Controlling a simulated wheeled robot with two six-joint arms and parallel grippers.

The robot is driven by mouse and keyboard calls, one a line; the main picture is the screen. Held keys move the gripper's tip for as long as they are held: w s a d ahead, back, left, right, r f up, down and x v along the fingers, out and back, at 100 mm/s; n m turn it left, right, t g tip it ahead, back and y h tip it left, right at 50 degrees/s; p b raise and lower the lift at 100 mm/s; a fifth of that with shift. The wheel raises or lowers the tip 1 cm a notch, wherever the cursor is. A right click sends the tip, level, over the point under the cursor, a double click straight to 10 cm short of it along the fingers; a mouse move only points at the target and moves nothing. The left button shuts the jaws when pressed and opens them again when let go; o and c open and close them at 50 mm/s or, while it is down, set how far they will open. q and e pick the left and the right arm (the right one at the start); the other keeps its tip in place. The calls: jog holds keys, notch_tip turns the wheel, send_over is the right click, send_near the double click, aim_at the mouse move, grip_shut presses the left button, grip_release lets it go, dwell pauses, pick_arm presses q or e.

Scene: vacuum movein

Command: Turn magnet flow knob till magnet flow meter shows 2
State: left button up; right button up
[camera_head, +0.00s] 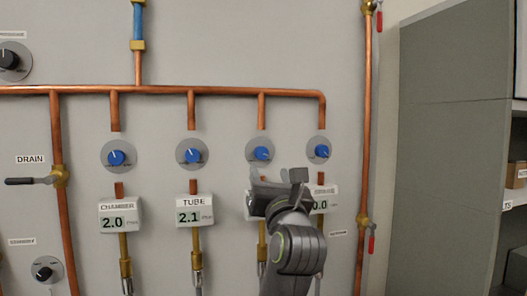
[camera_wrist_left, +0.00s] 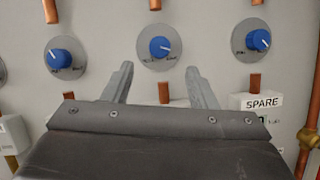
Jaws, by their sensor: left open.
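The third blue knob in the row, the magnet flow knob (camera_head: 262,153), sits on a round grey dial between the tube and spare knobs. It also shows in the left wrist view (camera_wrist_left: 160,47), its pointer towards the right. My left gripper (camera_head: 279,182) is just below this knob in the head view, in front of the magnet flow meter, whose label and reading are hidden. In the left wrist view the open fingers (camera_wrist_left: 160,70) stand either side of the knob's lower area, with nothing between them; the knob is beyond the tips. My right gripper is out of view.
The chamber meter (camera_head: 120,216) reads 2.0 and the tube meter (camera_head: 194,212) reads 2.1. The spare knob (camera_head: 322,151) is close on the right; its meter (camera_head: 322,205) is partly covered. Copper pipes (camera_head: 180,91) run above the knobs. A grey cabinet (camera_head: 450,150) stands right.

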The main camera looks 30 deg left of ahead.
aim_at(262, 156)
pick_arm(q)
jog(key=p+x, duration=0.2)
jog(key=x, duration=0.4)
jog(key=shift+a+r, duration=0.15)
jog(key=shift+r, duration=0.05)
jog(key=shift+w+a+r, duration=0.15)
jog(key=shift+w+a, duration=0.3)
jog(key=shift+w, duration=0.1)
jog(key=shift+c, duration=0.2)
jog(key=c, duration=0.9)
